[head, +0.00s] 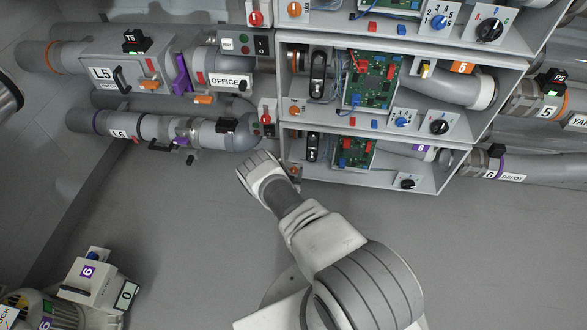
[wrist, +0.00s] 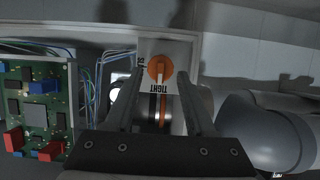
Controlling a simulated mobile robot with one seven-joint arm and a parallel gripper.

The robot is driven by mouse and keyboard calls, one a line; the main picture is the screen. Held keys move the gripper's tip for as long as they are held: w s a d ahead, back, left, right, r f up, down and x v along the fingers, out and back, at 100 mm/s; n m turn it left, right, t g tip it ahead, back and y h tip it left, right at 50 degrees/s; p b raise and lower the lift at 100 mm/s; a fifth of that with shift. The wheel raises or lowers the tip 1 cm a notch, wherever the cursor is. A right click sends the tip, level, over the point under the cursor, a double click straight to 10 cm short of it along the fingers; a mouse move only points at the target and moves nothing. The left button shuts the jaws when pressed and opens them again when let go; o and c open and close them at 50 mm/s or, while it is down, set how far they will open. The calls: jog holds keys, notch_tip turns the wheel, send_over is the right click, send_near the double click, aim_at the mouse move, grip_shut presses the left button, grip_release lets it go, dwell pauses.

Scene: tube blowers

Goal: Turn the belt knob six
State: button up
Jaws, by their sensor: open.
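The belt knob (wrist: 160,68) is a round orange dial with a pale pointer line, on a white plate. The word TIGHT reads below it; another label at its left is partly hidden. In the wrist view my gripper (wrist: 158,82) is open, with one finger at each side below the knob and nothing seen between them. Whether the fingers touch the knob cannot be told. In the head view a small orange knob (head: 295,134) shows at the left of the lowest box, which bears a purple 6.
A green circuit board (wrist: 38,108) with wires is left of the gripper in the wrist view, and a grey pipe (wrist: 258,130) is at the right. In the head view the lowest box (head: 375,178) also holds a black dial (head: 407,184). The floor below is largely clear.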

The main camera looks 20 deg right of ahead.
jog(key=shift+w+d+f, duration=0.1)
jog(key=shift+w+d, duration=0.05)
jog(key=shift+w, duration=0.1)
grip_shut()
dwell(0.3)
